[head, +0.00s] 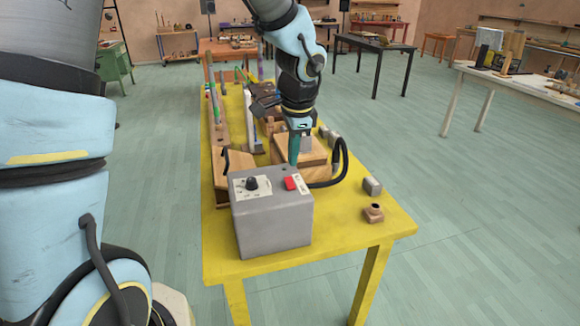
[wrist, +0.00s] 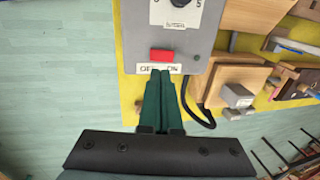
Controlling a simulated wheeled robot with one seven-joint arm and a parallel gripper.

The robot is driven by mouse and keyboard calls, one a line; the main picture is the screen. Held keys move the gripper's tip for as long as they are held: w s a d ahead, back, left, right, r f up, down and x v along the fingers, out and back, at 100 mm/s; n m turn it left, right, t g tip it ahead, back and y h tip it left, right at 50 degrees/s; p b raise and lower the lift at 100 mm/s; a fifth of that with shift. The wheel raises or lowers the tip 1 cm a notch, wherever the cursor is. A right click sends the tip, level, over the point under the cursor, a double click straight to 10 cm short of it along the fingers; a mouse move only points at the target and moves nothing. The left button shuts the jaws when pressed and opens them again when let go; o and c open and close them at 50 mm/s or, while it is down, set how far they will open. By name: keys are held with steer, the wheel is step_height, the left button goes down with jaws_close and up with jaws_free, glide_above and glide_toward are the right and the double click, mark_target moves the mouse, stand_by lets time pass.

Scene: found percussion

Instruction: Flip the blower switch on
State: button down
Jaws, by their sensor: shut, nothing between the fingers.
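The blower is a grey box (head: 272,225) at the near end of the yellow table, with a dark knob (head: 253,183) and a red switch (head: 291,183) on top. In the wrist view the red switch (wrist: 161,55) sits above a white label (wrist: 143,68) reading OFF on the left and ON on the right. I cannot tell which way the switch is tilted. My gripper (head: 294,163) points down with its green fingers shut and empty. In the wrist view its fingertips (wrist: 161,73) overlap the label, just below the switch. Whether they touch the box is unclear.
A black hose (head: 342,160) curves beside a wooden box behind the blower. A small grey block (head: 372,186) and a wooden piece (head: 373,213) lie on the yellow table (head: 340,236) to the right. The table's near right corner is clear.

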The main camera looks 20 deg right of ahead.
steer(key=v, duration=0.6)
steer(key=shift+r+b, duration=0.4)
